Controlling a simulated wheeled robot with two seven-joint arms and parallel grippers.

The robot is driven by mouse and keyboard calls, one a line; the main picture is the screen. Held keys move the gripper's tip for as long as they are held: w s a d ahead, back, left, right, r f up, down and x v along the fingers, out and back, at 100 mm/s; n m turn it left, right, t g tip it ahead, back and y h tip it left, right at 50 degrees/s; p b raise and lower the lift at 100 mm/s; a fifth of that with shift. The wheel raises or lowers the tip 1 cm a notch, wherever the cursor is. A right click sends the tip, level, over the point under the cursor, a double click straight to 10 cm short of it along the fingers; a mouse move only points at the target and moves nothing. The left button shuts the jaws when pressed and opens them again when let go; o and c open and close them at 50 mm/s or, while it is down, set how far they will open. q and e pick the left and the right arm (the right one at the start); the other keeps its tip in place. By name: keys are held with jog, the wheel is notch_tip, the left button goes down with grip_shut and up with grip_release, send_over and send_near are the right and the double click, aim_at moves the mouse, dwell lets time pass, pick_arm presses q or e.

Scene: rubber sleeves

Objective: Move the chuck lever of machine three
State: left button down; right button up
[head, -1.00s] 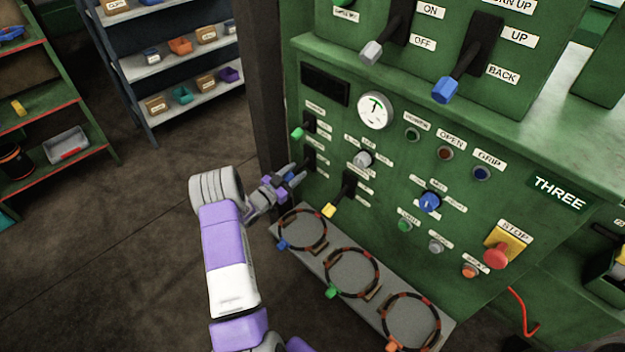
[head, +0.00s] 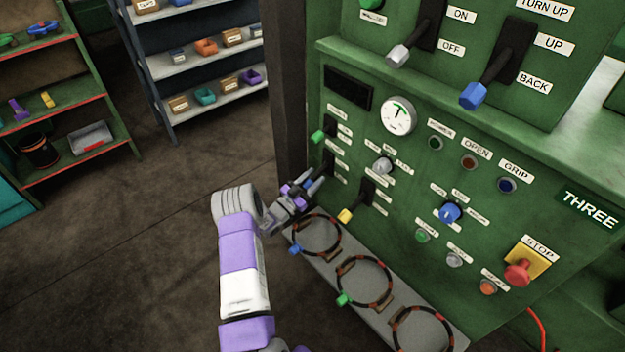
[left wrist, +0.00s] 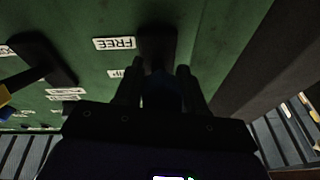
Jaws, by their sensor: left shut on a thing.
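Machine three is a green panel with a THREE sign (head: 590,209) at its right. A small lever with a dark slot (head: 328,163) sits at the panel's lower left edge. My left gripper (head: 312,186) is at this lever, shut on its blue knob. In the left wrist view the two dark fingers (left wrist: 160,82) stand either side of the dim blue knob (left wrist: 167,92), below the dark slot (left wrist: 158,44). A label reading FREE (left wrist: 114,43), upside down, is beside the slot. My right gripper is not in view.
A yellow-tipped lever (head: 346,215) is just right of my gripper, a green-tipped one (head: 318,136) above. A grey ledge with ringed sleeves (head: 365,281) juts out below. A dark post (head: 296,100) stands behind. The floor at left is clear up to the shelves (head: 70,95).

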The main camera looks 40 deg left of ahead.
pick_arm(q)
jog(key=c, duration=0.8)
grip_release()
jog(key=shift+o, duration=0.2)
jog(key=p+v, duration=0.1)
jog(key=v, duration=0.6)
jog(key=shift+s+f+p, duration=0.15)
jog(key=shift+s+p, duration=0.1)
jog(key=shift+p, duration=0.1)
